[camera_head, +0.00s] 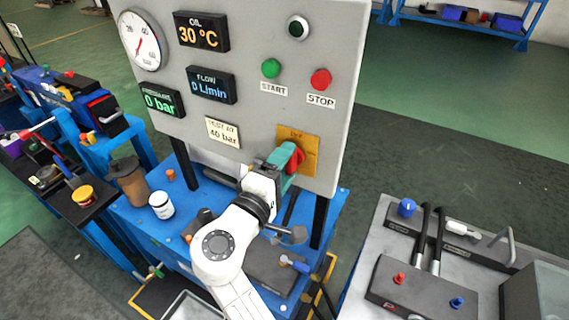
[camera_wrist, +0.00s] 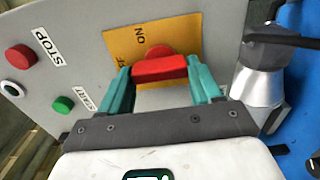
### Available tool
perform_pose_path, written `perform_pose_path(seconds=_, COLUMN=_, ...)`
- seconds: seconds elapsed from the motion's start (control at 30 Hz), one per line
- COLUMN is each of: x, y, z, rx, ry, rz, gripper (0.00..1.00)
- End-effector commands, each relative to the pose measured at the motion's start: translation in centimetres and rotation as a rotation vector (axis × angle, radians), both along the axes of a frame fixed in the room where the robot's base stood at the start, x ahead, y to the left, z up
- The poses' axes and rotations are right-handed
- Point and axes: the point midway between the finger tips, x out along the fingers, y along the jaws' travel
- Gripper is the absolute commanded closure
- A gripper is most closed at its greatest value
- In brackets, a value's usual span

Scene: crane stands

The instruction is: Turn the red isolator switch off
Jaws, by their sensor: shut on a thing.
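The red isolator switch (camera_head: 296,160) sits on a yellow plate (camera_head: 312,143) at the lower right of the grey control panel. In the wrist view the red handle (camera_wrist: 160,68) lies crosswise between the two teal fingers, in front of the yellow plate (camera_wrist: 150,36), where the word "ON" can be read. My gripper (camera_head: 285,158) is at the switch, with its fingers (camera_wrist: 160,82) shut on the handle's two ends. In the head view my gripper hides part of the handle and plate, so the handle's exact angle is hard to tell there.
The panel (camera_head: 255,105) carries a green START button (camera_head: 271,68), a red STOP button (camera_head: 320,79), a dial gauge (camera_head: 140,40) and displays reading 30 °C, 0 L/min and 0 bar. Below, the blue bench (camera_head: 185,215) holds a white jar (camera_head: 161,205). A grey table (camera_head: 365,245) stands right.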

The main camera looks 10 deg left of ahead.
Motion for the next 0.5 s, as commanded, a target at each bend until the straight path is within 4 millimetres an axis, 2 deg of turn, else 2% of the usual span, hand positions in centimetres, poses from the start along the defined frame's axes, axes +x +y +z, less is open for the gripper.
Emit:
perform_pose_path(seconds=0.27, x=-0.03, y=0.24, z=-0.07, rx=-0.004, ry=0.001, rz=0.007, gripper=0.67)
perform_pose_path(seconds=0.3, x=-0.03, y=0.24, z=-0.07, rx=-0.004, ry=0.001, rz=0.007, gripper=0.34)
perform_pose_path(seconds=0.5, x=-0.01, y=0.14, z=-0.05, rx=-0.003, ry=0.001, rz=0.004, gripper=0.15)
